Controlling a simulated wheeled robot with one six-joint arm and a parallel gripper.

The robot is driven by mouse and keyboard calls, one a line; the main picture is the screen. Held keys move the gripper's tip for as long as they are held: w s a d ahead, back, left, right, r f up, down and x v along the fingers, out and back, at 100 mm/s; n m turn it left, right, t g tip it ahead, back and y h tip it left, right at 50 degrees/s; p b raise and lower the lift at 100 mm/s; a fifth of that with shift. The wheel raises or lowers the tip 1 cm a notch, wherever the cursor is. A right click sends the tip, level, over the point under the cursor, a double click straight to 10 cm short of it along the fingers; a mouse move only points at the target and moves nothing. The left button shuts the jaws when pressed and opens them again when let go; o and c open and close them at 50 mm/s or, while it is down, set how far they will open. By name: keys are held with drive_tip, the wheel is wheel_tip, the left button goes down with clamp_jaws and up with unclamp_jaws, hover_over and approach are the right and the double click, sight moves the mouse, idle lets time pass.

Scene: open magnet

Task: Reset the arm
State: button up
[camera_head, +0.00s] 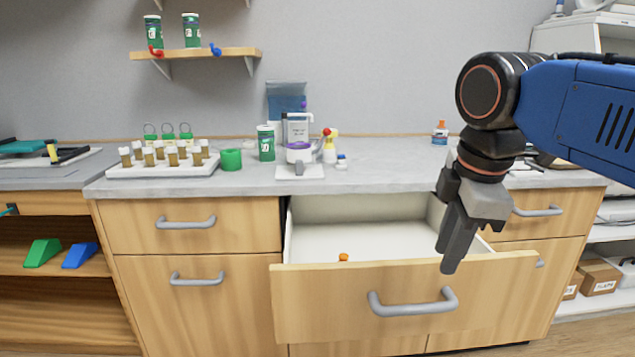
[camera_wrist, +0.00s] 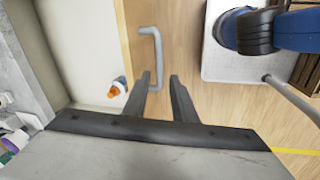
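My gripper (camera_head: 449,258) hangs from my blue and black arm, pointing down, at the right part of the pulled-out drawer (camera_head: 400,286) in the head view. In the wrist view my gripper (camera_wrist: 158,76) has its two fingers apart with nothing between them. The drawer's grey handle (camera_head: 412,302) shows beyond the fingertips in the wrist view (camera_wrist: 151,45), apart from them as far as I can tell. A small orange and white item (camera_wrist: 117,89) lies in the drawer; only its orange part (camera_head: 343,257) shows in the head view.
The counter (camera_head: 385,165) above the drawer holds a white rack of vials (camera_head: 163,168), a green-labelled canister (camera_head: 266,143), a white device (camera_head: 299,160) and several bottles. A wall shelf (camera_head: 196,53) is at upper left. The drawer juts out in front of the cabinet.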

drive_tip(key=s+d+f+m+t, duration=0.1)
drive_tip(key=s+d+f+m, duration=0.1)
drive_tip(key=f+m, duration=0.6)
drive_tip(key=s+d+f+m+t, duration=0.1)
drive_tip(key=s+d+f+m, duration=0.2)
drive_tip(key=f+m, duration=0.4)
wheel_tip(320, 180, down, 5)
drive_tip(key=shift+d+r+m, duration=0.2)
drive_tip(key=shift+m, duration=0.2)
